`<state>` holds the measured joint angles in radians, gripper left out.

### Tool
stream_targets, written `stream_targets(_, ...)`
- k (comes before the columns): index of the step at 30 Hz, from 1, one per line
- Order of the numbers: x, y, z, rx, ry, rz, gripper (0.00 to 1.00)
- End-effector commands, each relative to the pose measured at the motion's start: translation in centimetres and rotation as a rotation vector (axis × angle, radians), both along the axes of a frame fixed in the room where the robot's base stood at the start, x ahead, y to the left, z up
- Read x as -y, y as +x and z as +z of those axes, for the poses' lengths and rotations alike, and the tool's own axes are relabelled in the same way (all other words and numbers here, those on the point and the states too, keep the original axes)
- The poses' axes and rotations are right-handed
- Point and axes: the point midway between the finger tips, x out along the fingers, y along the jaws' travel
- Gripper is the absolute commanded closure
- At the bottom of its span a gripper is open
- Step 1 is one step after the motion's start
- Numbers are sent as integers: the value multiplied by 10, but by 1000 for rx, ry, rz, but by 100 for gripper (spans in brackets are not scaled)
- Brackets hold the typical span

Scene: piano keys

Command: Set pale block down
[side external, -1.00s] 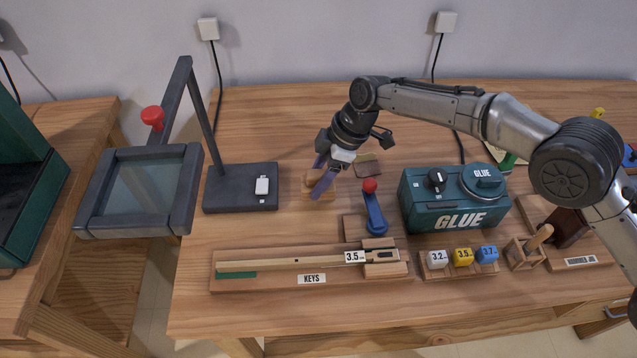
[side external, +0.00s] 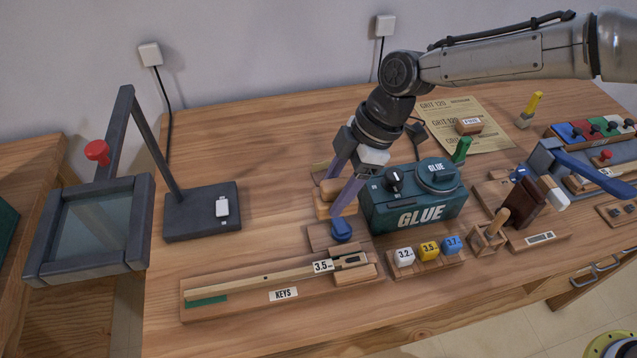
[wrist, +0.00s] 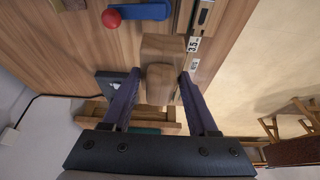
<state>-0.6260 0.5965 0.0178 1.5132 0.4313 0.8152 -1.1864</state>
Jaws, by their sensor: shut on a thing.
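My gripper (side external: 336,194) points down just left of the green glue box, its two purple fingers on either side of a pale wooden block (side external: 330,190). In the wrist view the block (wrist: 160,85) sits between the fingertips. Another wooden block (wrist: 163,47) shows right beyond it. The fingers partly cover the block in the side view, and I cannot tell whether its underside touches anything.
The glue box (side external: 415,199) stands close on the right. A blue lever (side external: 342,229) is just in front; its red knob (wrist: 111,18) shows in the wrist view. The keys board (side external: 230,303) lies at the front. Bare tabletop lies to the left.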

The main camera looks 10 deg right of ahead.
Motion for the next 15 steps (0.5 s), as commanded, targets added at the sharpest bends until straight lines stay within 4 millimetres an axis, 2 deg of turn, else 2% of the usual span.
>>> stream_targets(5, 5, -5, 12, 2, 3, 0, 100)
stream_targets(13, 5, -5, 59, 6, 5, 0, 100)
stream_targets(15, 15, 2, 58, 1, -4, -46, 100)
